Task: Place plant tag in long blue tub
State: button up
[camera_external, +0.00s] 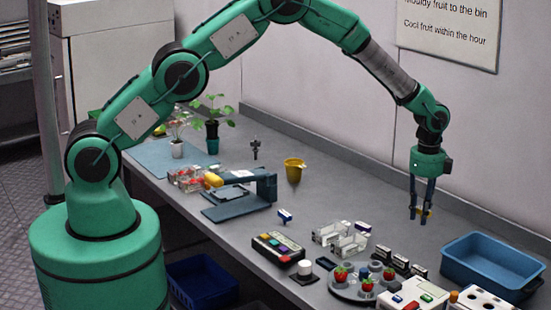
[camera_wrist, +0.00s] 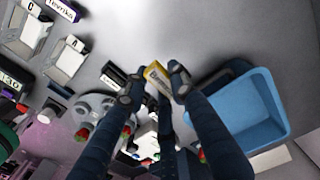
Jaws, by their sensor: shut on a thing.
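My gripper (camera_external: 421,212) is shut on a small plant tag with a yellow edge and a white printed face. The tag (camera_wrist: 158,79) shows between the fingertips (camera_wrist: 155,88) in the wrist view, but its print is too small to read. In the external view the fingers point down above the table, and only bits of yellow show between them. The long blue tub (camera_external: 484,278) stands at the right end of the table, to the right of and below my gripper. It also shows in the wrist view (camera_wrist: 243,112), right of the fingers, and looks empty.
A round grey tray (camera_external: 347,291) with strawberries stands left of the tub, with dark label blocks (camera_external: 400,262) behind it. White holders (camera_external: 341,238), a keypad (camera_external: 278,247), a yellow cup (camera_external: 294,169) and a blue-grey stand (camera_external: 237,208) lie farther left. Bare table lies beneath my gripper.

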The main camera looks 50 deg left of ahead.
jog(key=b, duration=0.2)
send_over(467, 266)
jog(key=w+a, duration=0.3)
jog(key=w, duration=0.2)
jog(key=shift+d+r, duration=0.1)
jog(key=shift+r, duration=0.15)
jog(key=shift+f, duration=3.1)
jog(key=shift+f, duration=1.9)
jog(key=shift+f, duration=0.1)
jog(key=o, duration=0.8)
jog(key=shift+c, duration=0.2)
